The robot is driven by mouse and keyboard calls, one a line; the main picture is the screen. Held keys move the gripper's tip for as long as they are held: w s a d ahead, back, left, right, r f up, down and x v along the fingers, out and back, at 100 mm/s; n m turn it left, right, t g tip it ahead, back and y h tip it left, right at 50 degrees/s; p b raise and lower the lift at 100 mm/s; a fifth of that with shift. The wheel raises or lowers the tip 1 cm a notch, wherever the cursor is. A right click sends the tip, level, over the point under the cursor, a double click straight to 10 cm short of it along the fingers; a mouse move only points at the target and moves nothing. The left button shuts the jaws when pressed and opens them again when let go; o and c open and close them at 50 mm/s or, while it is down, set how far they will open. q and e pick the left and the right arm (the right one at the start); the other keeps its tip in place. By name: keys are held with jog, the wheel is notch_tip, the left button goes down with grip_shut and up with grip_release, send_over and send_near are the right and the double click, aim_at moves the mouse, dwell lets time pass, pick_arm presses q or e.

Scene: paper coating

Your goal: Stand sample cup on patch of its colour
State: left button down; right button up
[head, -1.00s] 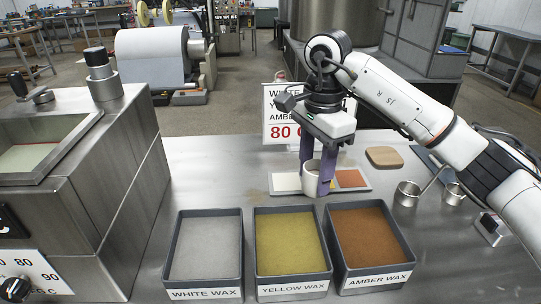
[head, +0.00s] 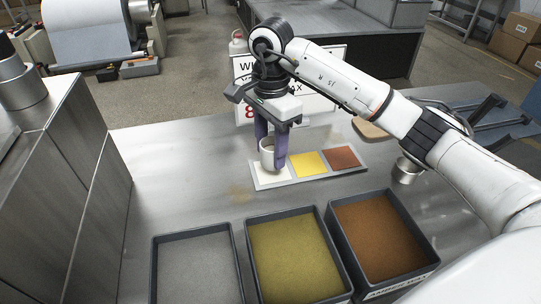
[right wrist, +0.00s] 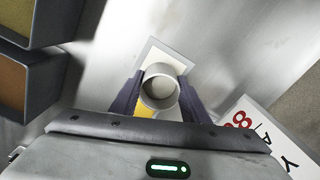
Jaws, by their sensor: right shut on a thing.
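My right gripper (head: 271,158) is shut on a small grey metal cup (head: 267,147), which is upright between its purple fingers. The cup also shows from above in the right wrist view (right wrist: 160,86), with a pale inside. It is at the white patch (head: 271,175), the left one on a grey strip (head: 300,180); I cannot tell whether it touches the patch or hangs just above. The yellow patch (head: 309,164) and the amber patch (head: 343,157) lie to its right, bare. My left gripper is not in view.
Trays of white wax (head: 195,268), yellow wax (head: 295,255) and amber wax (head: 380,240) stand in front of the strip. A sign (head: 330,75) stands behind. Another metal cup (head: 406,172) and a wooden disc (head: 370,129) are at right. The steel table is clear at left.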

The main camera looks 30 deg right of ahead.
jog(key=shift+f, duration=1.3)
jog(key=shift+f, duration=0.15)
jog(key=o, duration=1)
notch_tip(320, 180, up, 12)
jog(key=shift+r, duration=0.2)
